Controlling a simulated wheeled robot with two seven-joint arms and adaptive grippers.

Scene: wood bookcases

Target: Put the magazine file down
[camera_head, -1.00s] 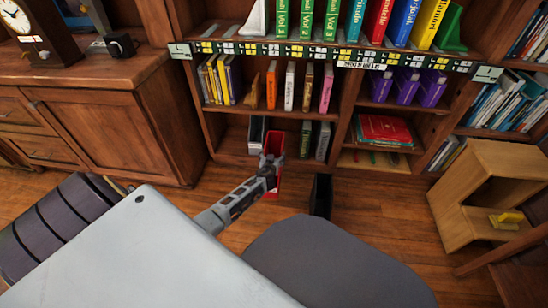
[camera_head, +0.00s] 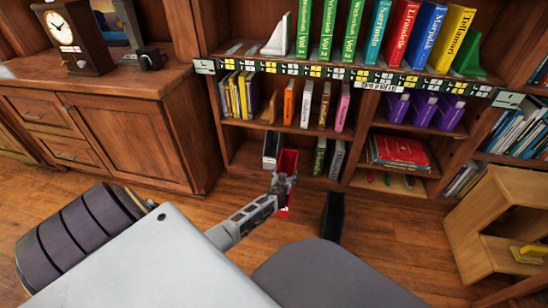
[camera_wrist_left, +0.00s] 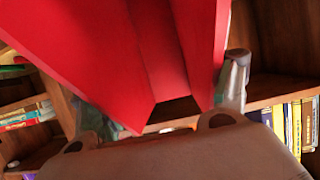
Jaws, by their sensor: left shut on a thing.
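The red magazine file (camera_head: 288,162) stands in front of the bottom shelf of the bookcase in the head view, partly hidden behind my left gripper (camera_head: 283,182). My left gripper is shut on it. In the left wrist view the red magazine file (camera_wrist_left: 140,55) fills the upper middle, close to the camera, with a finger at its right side. I cannot tell whether its base touches the floor or shelf. My right gripper is not seen.
The bottom shelf holds a grey-white file (camera_head: 271,149) left of the red one and dark green and grey files (camera_head: 328,157) to its right. A black file (camera_head: 332,216) stands on the floor at right. A wooden cabinet (camera_head: 130,130) stands left, a light wooden shelf unit (camera_head: 495,215) right.

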